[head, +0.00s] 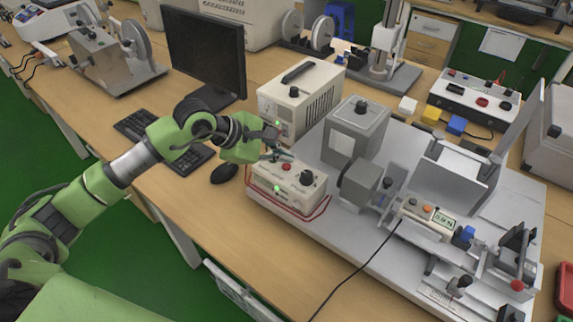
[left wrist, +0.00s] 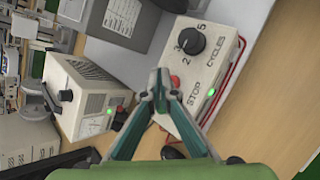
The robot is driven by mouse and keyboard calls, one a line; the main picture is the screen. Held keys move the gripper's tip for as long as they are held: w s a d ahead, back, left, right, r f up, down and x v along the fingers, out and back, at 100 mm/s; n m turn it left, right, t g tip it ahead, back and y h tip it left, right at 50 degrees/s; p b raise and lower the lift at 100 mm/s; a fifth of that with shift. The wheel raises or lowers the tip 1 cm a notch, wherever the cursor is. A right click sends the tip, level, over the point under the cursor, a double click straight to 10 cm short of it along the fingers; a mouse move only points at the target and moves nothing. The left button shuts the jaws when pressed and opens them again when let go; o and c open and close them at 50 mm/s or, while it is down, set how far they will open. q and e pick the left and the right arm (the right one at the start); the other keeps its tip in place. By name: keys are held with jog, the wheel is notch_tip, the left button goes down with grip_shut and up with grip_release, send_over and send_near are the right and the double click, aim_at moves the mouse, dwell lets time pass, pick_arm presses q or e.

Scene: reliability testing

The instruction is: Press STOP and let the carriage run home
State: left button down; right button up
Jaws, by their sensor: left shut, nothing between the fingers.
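The white control box (head: 268,178) stands at the near left edge of the grey test rig, with a black knob and a lit green lamp. Its red STOP button (head: 286,167) is on top; the left wrist view shows the button (left wrist: 175,81) beside the printed word STOP. My left gripper (head: 287,157) is shut and empty, its fingertips right at the button. In the left wrist view the closed tips (left wrist: 160,76) partly cover the button area; I cannot tell whether they touch it. The force gauge (head: 428,218) with a lit display sits along the rig's rail. I cannot clearly identify the carriage.
A white power unit (head: 300,95) with a green light stands just behind the box. A grey housing (head: 355,130) rises to its right. A black mouse (head: 224,173), keyboard and monitor (head: 205,55) lie to the left. A black cable (head: 355,275) crosses the front.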

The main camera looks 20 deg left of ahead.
aim_at(284, 167)
pick_arm(q)
jog(key=shift+r+p, duration=1.15)
jog(key=shift+r, duration=1.4)
jog(key=shift+f, duration=0.1)
